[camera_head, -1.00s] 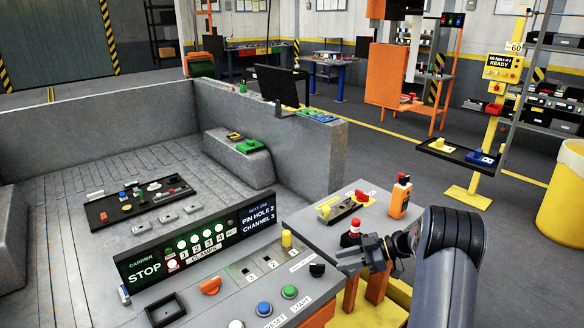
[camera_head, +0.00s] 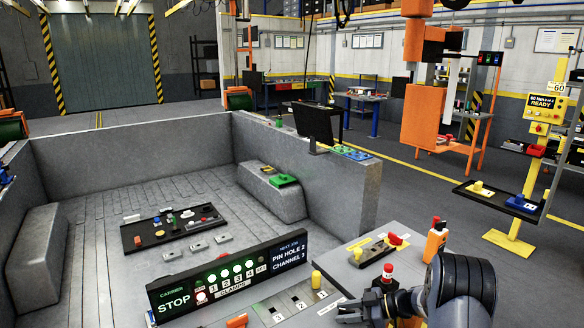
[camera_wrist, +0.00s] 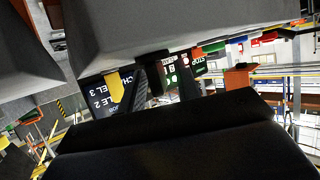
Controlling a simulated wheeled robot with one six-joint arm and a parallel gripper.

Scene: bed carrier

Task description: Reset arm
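My gripper (camera_head: 345,310) is at the lower right of the head view, above the front console near its right end. Its arm comes in from the lower right corner. In the wrist view two dark fingers (camera_wrist: 165,88) stand apart with the lit panel showing between them, so it looks open and empty. The lit sign panel (camera_head: 228,272) reads STOP, with clamp lamps and "PIN HOLE 2 CHANNEL 3". A red-topped knob (camera_head: 387,271) stands just right of and beyond my gripper. A yellow knob (camera_head: 316,280) stands to its left.
A grey side table (camera_head: 352,272) holds a tray with yellow and red parts (camera_head: 375,250) and an orange handheld device (camera_head: 435,242). The walled grey bed (camera_head: 110,205) lies beyond the panel. A yellow post (camera_head: 530,190) stands right. Open floor (camera_head: 420,185) lies between.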

